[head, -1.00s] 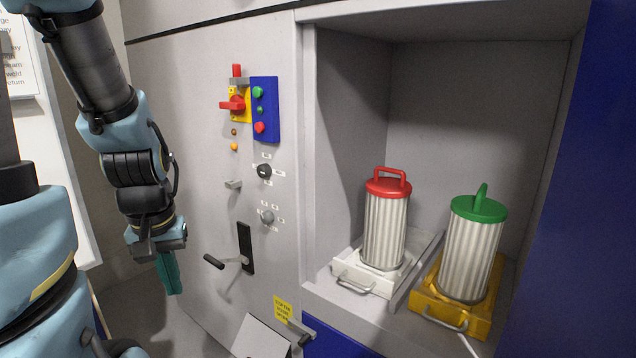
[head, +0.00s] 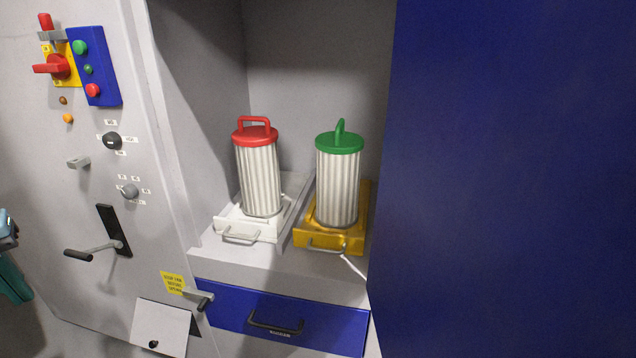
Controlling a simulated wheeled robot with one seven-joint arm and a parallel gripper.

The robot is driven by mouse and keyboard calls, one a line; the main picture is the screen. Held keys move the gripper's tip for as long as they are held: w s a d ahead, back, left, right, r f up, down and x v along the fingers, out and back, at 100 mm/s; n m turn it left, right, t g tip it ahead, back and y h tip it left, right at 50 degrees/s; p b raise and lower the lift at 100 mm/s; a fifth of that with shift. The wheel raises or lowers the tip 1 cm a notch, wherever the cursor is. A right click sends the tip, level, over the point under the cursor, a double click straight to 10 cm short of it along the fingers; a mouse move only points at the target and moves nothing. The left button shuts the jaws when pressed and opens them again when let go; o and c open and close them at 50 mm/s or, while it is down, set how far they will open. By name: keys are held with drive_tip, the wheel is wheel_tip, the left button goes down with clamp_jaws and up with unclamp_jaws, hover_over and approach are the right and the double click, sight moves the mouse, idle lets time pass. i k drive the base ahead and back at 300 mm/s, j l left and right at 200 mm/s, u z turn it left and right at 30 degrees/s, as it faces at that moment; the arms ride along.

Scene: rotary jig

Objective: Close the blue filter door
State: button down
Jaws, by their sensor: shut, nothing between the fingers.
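The blue filter door (head: 510,180) stands open as a large flat blue panel filling the right of the head view. Its left edge runs along the right side of the open filter compartment; its far edge and any handle lie outside the view. Inside the compartment, a red-capped filter (head: 260,175) stands on a white tray and a green-capped filter (head: 338,185) stands on a yellow tray. My gripper (head: 14,282) is at the far left edge, partly cut off, with its teal fingers together and empty. It is well apart from the door, left of the machine's control panel.
A black-handled crank (head: 88,250), a latch handle (head: 200,298) and a tilted white flap (head: 160,328) stick out of the grey front. A blue drawer (head: 285,318) with a dark handle is below the compartment. A thin white cord hangs by the yellow tray.

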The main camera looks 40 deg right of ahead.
sight(505, 224)
drive_tip(key=z, duration=0.55)
drive_tip(key=k+j+z, duration=0.25)
drive_tip(key=z, duration=0.2)
drive_tip(key=k+z, duration=0.4)
drive_tip(key=k+l+z, duration=0.1)
drive_tip(key=k, duration=0.35)
drive_tip(key=k+l, duration=0.1)
drive_tip(key=k, duration=0.3)
drive_tip(key=i+l, duration=0.15)
drive_tip(key=z, duration=0.05)
